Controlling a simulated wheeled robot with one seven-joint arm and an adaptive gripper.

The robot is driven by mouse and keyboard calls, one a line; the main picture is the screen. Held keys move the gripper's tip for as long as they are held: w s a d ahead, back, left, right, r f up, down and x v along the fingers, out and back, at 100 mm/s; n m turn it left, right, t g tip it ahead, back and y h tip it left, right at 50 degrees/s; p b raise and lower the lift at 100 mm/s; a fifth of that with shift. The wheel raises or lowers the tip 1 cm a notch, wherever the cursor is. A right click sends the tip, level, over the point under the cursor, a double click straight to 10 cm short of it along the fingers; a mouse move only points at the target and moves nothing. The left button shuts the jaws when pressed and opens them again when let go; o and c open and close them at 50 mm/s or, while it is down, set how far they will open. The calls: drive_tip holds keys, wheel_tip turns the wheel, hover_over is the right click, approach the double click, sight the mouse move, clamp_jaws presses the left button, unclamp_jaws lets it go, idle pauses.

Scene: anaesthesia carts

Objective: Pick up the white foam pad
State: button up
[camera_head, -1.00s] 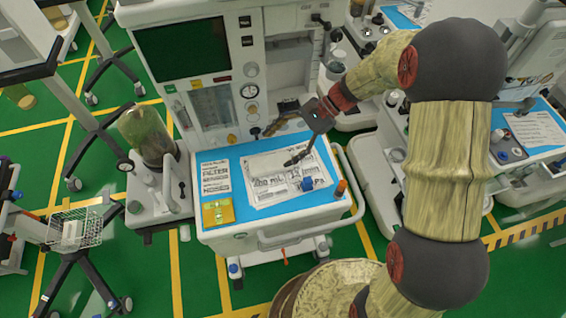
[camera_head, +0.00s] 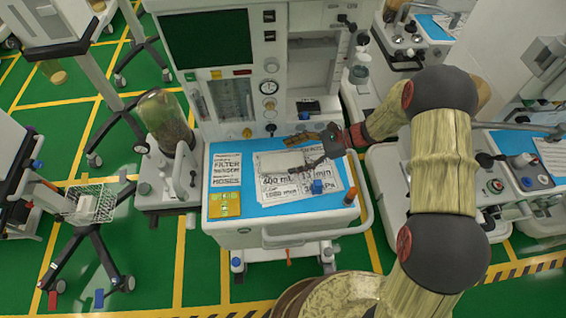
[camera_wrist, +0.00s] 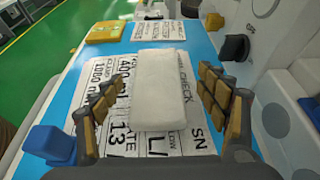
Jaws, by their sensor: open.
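The white foam pad (camera_wrist: 160,90) lies flat on printed paper sheets on the blue cart top, with its long side running away from me in the wrist view. It also shows in the head view (camera_head: 279,162), pale against the paper. My gripper (camera_head: 306,152) is open, low over the cart top at the pad's right end in the head view. In the wrist view my gripper's (camera_wrist: 155,103) two brown padded fingers stand on either side of the pad, with a gap to it on both sides. Whether the fingertips touch the paper I cannot tell.
A blue block (camera_wrist: 50,143) sits near the left finger. A yellow packet (camera_head: 225,204) and an orange-brown cylinder (camera_head: 350,196) lie on the cart top (camera_head: 245,178). The machine's panel with knobs (camera_head: 268,87) rises behind, close to my gripper's right in the wrist view.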

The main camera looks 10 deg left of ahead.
sight(278, 162)
drive_tip(key=b+x, duration=0.1)
drive_tip(key=x, duration=0.3)
drive_tip(key=shift+s+a+f, duration=0.1)
drive_tip(key=shift+s, duration=0.15)
drive_tip(key=shift+c, duration=0.8)
